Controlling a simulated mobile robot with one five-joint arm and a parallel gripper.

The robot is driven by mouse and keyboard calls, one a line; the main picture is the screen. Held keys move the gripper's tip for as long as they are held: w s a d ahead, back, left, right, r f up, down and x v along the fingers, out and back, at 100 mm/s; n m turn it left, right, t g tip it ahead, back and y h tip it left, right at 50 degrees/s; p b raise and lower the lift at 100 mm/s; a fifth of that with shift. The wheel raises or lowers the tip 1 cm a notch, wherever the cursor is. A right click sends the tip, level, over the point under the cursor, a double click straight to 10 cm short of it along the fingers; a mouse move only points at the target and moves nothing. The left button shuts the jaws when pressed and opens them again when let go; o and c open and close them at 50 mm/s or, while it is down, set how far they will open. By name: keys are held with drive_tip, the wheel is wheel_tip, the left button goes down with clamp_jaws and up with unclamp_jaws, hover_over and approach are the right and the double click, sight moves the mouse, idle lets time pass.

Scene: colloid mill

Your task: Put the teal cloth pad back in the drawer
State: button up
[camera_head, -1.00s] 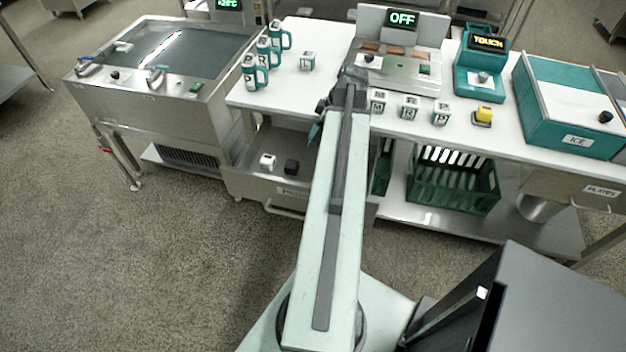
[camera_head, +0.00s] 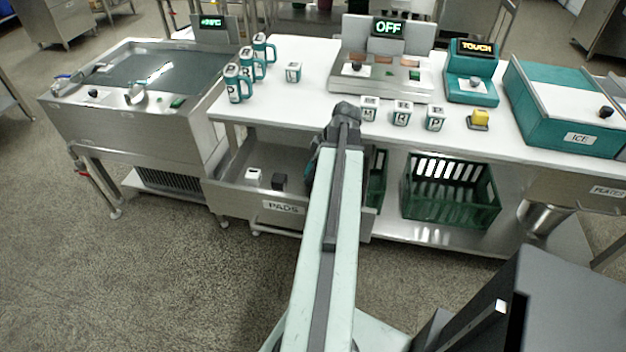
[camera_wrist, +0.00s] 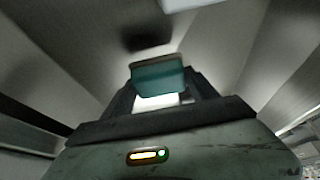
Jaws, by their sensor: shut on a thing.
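The teal cloth pad (camera_wrist: 158,77) is between the fingers of my gripper (camera_wrist: 160,98) in the wrist view. My gripper is shut on it. Metal drawer walls and floor surround the pad in that view, so it is over or inside the open drawer; its exact height is unclear. The drawer (camera_head: 283,208), labelled PADS, is pulled out below the white counter. In the head view my arm mostly hides my gripper and the pad at the drawer's right part.
In the drawer's left part lie a white block (camera_head: 254,173) and a black block (camera_head: 280,181). A green crate (camera_head: 450,205) stands on the lower shelf to the right. Mugs (camera_head: 238,83) and lettered blocks (camera_head: 402,115) stand on the counter above.

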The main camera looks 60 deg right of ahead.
drive_tip(key=shift+f+b, duration=0.95)
drive_tip(key=shift+f, duration=0.6)
drive_tip(key=o, duration=1.5)
drive_tip(key=shift+r, duration=0.1)
drive_tip(key=shift+c, duration=0.2)
drive_tip(key=shift+r, duration=0.15)
drive_tip(key=shift+r+p, duration=0.35)
drive_tip(key=shift+p, duration=0.25)
drive_tip(key=p+v, duration=1)
drive_tip(key=v, duration=0.1)
drive_tip(key=shift+s, duration=0.2)
drive_tip(key=shift+r, duration=0.15)
